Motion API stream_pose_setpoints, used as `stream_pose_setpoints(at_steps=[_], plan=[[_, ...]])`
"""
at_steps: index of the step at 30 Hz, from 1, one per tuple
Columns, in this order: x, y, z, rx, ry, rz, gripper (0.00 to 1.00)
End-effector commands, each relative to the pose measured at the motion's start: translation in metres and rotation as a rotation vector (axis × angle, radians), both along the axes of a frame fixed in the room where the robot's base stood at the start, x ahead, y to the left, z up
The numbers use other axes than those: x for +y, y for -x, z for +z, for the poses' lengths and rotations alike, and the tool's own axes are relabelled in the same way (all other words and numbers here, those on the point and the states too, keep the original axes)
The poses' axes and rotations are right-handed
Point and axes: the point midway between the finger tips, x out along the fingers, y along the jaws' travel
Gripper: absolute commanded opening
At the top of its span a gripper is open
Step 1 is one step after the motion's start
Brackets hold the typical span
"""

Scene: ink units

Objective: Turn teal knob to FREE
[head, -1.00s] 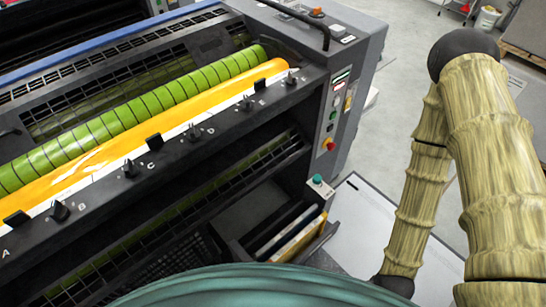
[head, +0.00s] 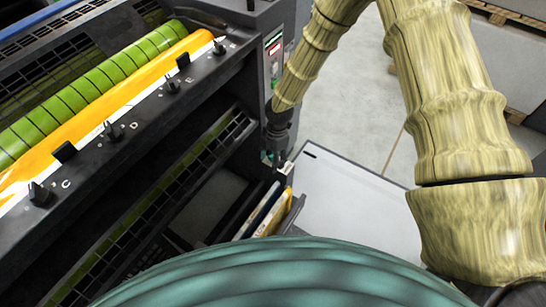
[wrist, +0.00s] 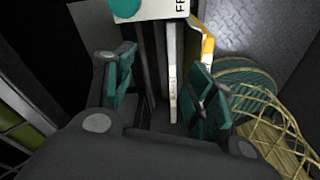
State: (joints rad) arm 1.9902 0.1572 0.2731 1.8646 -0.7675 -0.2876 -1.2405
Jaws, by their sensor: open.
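The teal knob (wrist: 125,7) sits on a white label plate (wrist: 165,9) at the top edge of the wrist view, partly cut off. Only the start of black lettering shows on the plate. My gripper (wrist: 163,90) is open and empty, with teal pads on both fingers. The knob and plate lie beyond the fingertips, a little left of the middle between them. In the head view my gripper (head: 277,152) is at the press's near right corner; it covers much of the knob's area, and I cannot tell knob from finger pads there.
A dark printing press fills the left, with a green roller (head: 95,85) and a rail of black lettered knobs (head: 110,131). Below the corner is an open bin with white and yellow boards (head: 270,212). A pale platform (head: 345,205) lies right of it.

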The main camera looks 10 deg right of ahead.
Motion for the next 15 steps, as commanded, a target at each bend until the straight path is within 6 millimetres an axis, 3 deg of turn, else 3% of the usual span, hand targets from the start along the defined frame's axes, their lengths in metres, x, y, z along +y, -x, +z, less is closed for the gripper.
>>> stream_pose_setpoints(at_steps=[1, 3, 6, 10, 15], plan=[[-0.003, -0.022, 0.005, -0.027, 0.020, 0.082, 0.55], [-0.009, -0.044, 0.016, -0.051, 0.051, 0.189, 0.55], [-0.014, -0.065, 0.027, -0.073, 0.084, 0.289, 0.55], [-0.019, -0.076, 0.032, -0.081, 0.104, 0.341, 0.55], [-0.019, -0.076, 0.017, -0.082, 0.105, 0.346, 0.55]])
